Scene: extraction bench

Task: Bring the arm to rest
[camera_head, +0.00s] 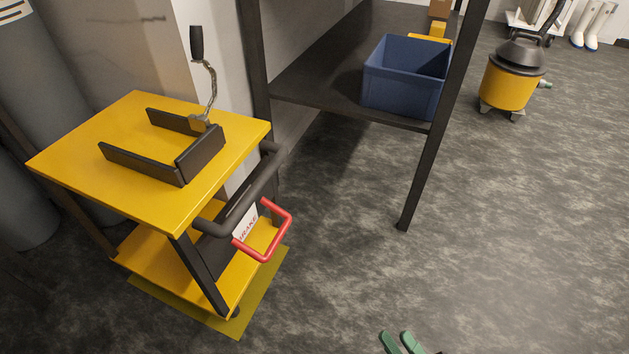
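My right gripper (400,342) shows only by its two green fingertips at the bottom edge, right of centre in the head view. The fingertips stand a little apart with nothing between them, over the bare floor. The rest of that gripper and its arm are below the picture. My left gripper and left arm do not show.
A yellow cart (85,135) with a red brake handle (287,228) stands at left, its top bearing a black bracket and crank (197,45). A dark shelf (310,88) holds a blue bin (402,85). A yellow vacuum (510,85) stands farther back. The right floor is clear.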

